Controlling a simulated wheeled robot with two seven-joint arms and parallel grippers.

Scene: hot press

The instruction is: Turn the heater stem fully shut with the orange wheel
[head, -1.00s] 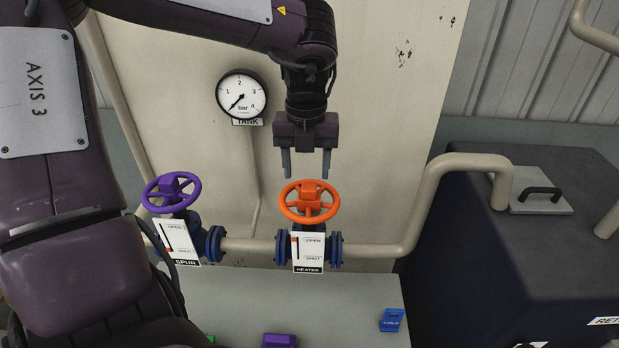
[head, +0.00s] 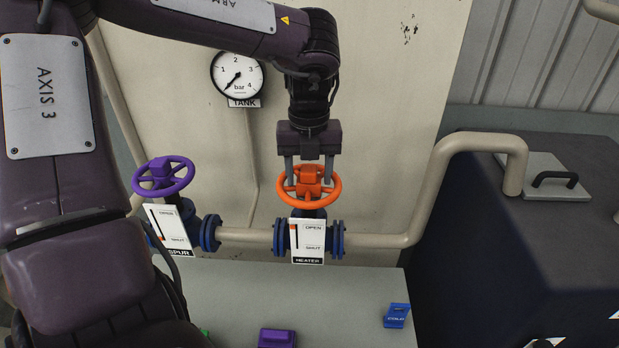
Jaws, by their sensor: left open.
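The orange wheel (head: 309,200) sits on top of the heater valve in the pipe run. The heater plate (head: 308,242) below it reads OPEN at the top and SHUT lower down, with an orange-red mark near the OPEN end. My left gripper (head: 309,176) points down over the wheel. Its jaws are open, one finger on each side of the raised orange hub (head: 309,177). The fingertips are down at about hub height; I cannot tell whether they touch it. My right gripper is not in view.
A purple wheel (head: 163,185) on the spur valve stands to the left. A pressure gauge labelled TANK (head: 237,76) is on the panel behind. A pale pipe (head: 440,185) rises at the right. Purple (head: 277,338) and blue (head: 397,316) pieces lie on the grey surface below.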

